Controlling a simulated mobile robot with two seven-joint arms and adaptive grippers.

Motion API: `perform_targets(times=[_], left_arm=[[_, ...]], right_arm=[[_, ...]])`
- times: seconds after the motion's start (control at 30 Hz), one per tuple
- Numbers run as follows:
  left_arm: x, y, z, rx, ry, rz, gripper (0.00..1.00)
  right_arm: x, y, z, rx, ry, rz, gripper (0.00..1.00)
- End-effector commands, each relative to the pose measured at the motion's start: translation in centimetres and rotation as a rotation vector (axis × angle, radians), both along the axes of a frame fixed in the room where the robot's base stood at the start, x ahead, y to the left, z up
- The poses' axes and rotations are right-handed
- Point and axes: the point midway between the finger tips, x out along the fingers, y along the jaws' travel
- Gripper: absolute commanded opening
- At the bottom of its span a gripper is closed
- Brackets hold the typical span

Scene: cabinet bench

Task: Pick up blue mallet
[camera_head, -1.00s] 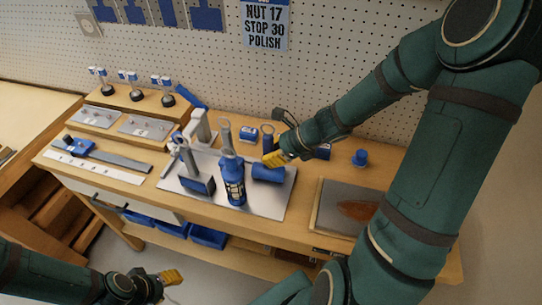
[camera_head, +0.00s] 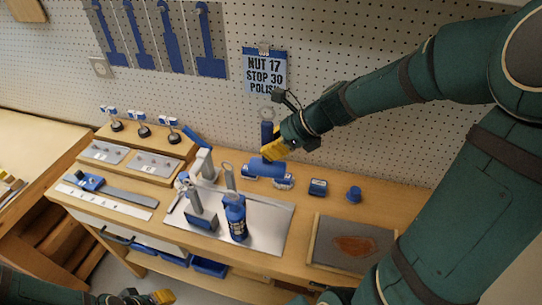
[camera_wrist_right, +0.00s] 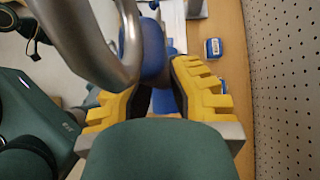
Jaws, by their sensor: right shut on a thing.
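The blue mallet has a thick cylindrical head (camera_head: 266,168) and an upright blue handle (camera_head: 267,132) topped by a grey metal loop. My right gripper (camera_head: 274,149) has yellow fingers shut on the mallet's handle, just above the head. The mallet appears held above the rear of the bench. In the right wrist view, blue handle (camera_wrist_right: 152,62) shows between the yellow fingers, with the big metal loop close to the camera. The fingers hide part of the handle. My left gripper (camera_head: 163,296) is low at the bottom edge, away from the bench; its opening is unclear.
A metal tray (camera_head: 270,225) holds a blue bottle (camera_head: 236,218) and a blue-based metal tool (camera_head: 201,215). A framed plate (camera_head: 330,262) lies at right. The pegboard wall is close behind.

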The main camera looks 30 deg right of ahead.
Motion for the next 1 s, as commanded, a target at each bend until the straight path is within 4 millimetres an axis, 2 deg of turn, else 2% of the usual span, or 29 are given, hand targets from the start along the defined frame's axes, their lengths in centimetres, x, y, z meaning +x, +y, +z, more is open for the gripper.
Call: perform_targets(times=[0.03, 0.1, 0.4, 0.63, 1.0], left_arm=[[0.0, 0.0, 0.7, -0.001, 0.000, 0.000, 0.47], [0.0, 0.0, 1.2, -0.002, 0.000, 0.000, 0.47], [-0.1, 0.1, 2.5, -0.005, 0.001, -0.001, 0.47], [-0.1, 0.1, 2.9, -0.005, 0.001, -0.001, 0.47], [-0.1, 0.1, 2.9, -0.005, 0.001, -0.001, 0.47]], right_arm=[[0.0, 0.0, 1.6, -0.003, -0.006, 0.002, 0.00], [0.1, 0.0, 2.9, -0.003, -0.006, 0.002, 0.00], [0.0, 0.0, 7.3, -0.002, -0.004, 0.001, 0.00], [0.0, 0.0, 8.8, -0.001, -0.003, 0.000, 0.00], [0.0, 0.0, 9.1, 0.000, -0.001, 0.001, 0.00]])
